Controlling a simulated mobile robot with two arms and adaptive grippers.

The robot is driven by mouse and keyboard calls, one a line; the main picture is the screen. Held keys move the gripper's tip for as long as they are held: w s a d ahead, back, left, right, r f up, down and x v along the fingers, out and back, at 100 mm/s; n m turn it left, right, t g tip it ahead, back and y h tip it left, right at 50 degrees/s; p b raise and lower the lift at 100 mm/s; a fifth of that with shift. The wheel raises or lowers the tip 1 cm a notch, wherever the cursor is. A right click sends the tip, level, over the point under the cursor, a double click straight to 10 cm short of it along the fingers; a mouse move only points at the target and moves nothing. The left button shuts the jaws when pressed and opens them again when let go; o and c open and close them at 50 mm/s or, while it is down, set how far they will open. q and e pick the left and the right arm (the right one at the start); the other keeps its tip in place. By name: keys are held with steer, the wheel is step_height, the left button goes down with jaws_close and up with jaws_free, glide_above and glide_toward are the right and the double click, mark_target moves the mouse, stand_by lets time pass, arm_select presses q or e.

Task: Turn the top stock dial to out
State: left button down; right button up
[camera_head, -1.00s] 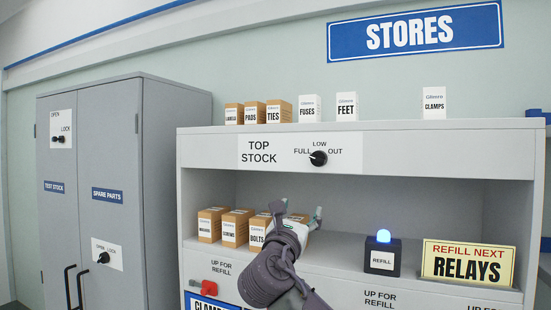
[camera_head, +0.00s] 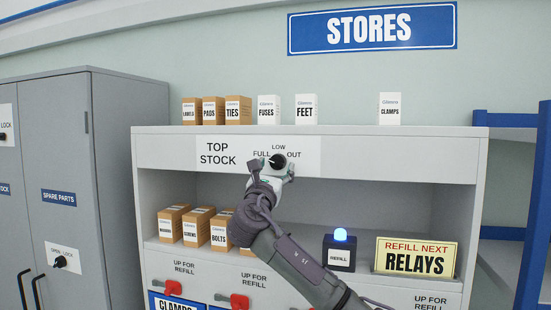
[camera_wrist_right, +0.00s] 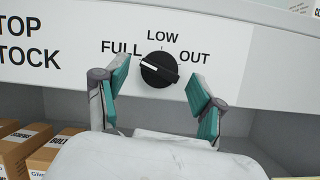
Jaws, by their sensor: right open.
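The top stock dial (camera_head: 277,161) is a round black knob on the white label of the shelf's upper panel. It also shows in the right wrist view (camera_wrist_right: 159,69), where its white pointer mark points left, towards FULL. LOW is above it and OUT to its right. My right gripper (camera_head: 270,173) is open just in front of and below the dial. In the wrist view its teal-padded fingers stand to the left and right of the knob, with gaps on both sides. My left gripper is not in view.
Small boxes, including the FEET box (camera_head: 306,109), stand on top of the shelf. Cartons such as BOLTS (camera_head: 218,229) are inside it, left of my arm. A blue-lit REFILL box (camera_head: 339,254) and a RELAYS sign (camera_head: 415,257) stand to the right. A grey cabinet (camera_head: 130,115) is at left.

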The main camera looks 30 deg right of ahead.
steer(key=shift+w+d, duration=0.25)
